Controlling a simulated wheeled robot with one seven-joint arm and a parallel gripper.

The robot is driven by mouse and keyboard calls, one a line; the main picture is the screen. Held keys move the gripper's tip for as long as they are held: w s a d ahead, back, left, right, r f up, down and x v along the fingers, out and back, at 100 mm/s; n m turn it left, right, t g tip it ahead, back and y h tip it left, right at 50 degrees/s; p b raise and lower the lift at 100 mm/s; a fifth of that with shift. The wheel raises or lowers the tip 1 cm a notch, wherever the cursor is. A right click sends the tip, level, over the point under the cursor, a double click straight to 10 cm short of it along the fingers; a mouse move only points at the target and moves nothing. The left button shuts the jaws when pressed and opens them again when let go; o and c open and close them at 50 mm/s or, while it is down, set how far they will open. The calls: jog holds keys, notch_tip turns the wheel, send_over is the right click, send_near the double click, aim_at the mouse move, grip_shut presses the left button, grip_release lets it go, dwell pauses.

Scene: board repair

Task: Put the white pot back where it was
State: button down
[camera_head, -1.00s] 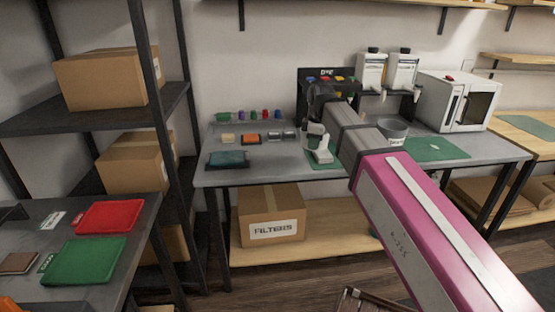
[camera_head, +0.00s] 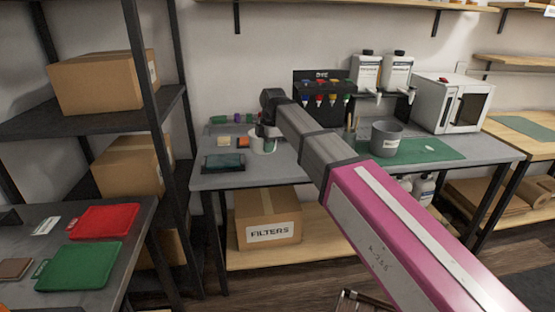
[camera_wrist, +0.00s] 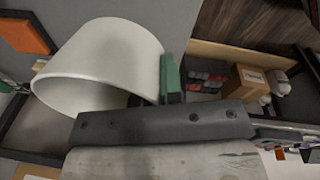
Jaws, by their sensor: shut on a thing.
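The white pot (camera_head: 263,145) is at the end of my arm, over the left part of the grey bench. In the wrist view the pot (camera_wrist: 95,65) fills the upper left, its open mouth facing the lower left of the picture. My gripper (camera_head: 268,129) is shut on the pot's wall. A green finger part (camera_wrist: 170,78) shows beside the pot, and the other finger is hidden. I cannot tell whether the pot's base touches the bench. A grey pot (camera_head: 387,138) stands upright on the large green mat (camera_head: 440,149) to the right.
The grey bench (camera_head: 225,183) carries a dark tray with a teal pad (camera_head: 224,162) near its left front. A black rack (camera_head: 312,85) and two white bottles stand at the back, with a white oven (camera_head: 450,102) at right. A filters box (camera_head: 268,220) sits below.

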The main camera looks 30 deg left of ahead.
send_over(277, 165)
jog(key=f, duration=0.3)
jog(key=shift+s+d+f, duration=0.2)
jog(key=shift+d+f, duration=0.15)
jog(key=shift+f, duration=2.05)
jog(key=c, duration=1.3)
grip_release()
jog(key=shift+f, duration=0.1)
jog(key=shift+o, duration=0.2)
notch_tip(277, 165, up, 12)
jog(key=d, duration=0.1)
jog(key=shift+d, duration=0.35)
